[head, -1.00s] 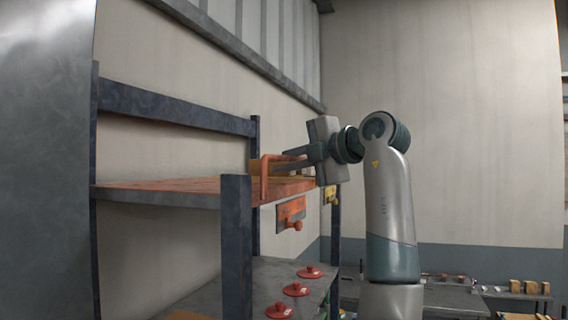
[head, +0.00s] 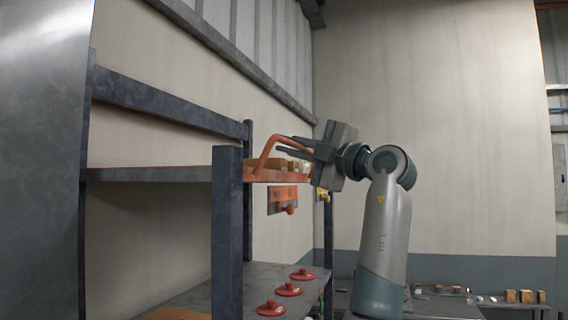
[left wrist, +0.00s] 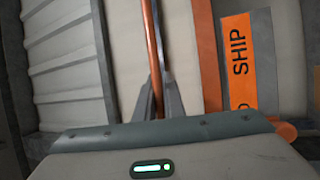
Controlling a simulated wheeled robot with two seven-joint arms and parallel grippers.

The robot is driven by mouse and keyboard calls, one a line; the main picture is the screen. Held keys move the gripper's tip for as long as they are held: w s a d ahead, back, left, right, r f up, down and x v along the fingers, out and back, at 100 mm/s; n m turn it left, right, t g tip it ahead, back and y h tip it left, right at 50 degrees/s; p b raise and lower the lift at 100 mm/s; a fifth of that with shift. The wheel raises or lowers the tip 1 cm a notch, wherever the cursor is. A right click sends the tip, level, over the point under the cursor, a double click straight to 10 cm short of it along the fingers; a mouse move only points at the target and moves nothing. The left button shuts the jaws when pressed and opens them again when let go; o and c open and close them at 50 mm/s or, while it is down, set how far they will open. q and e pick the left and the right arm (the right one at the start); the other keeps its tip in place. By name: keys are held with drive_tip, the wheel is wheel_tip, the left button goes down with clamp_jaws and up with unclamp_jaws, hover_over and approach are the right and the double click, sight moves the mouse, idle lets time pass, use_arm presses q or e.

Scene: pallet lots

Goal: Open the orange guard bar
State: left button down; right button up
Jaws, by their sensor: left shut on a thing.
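The orange guard bar (head: 264,157) is a bent rod at the end of the upper shelf in the head view, tilted toward the right. My left gripper (head: 284,146) is at its upper part, coming in from the right. In the left wrist view, the orange bar (left wrist: 151,45) runs down between the two fingers (left wrist: 159,100), which are shut on it. The bar's far end and its pivot are partly hidden. My right gripper is not in view.
An orange SHIP sign (left wrist: 239,62) hangs beside an orange knob (left wrist: 284,127). Red discs (head: 289,289) sit on the lower shelf (head: 245,277). Boxes (head: 268,164) stand behind the bar.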

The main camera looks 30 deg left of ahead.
use_arm(q)
drive_tip(key=shift+w+d+m+t+y+b, duration=0.1)
drive_tip(key=shift+d+m+t+y+b, duration=0.2)
drive_tip(key=shift+d+m+y+b, duration=0.35)
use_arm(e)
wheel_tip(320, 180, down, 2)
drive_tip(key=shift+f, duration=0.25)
use_arm(q)
drive_tip(key=shift+a, duration=0.2)
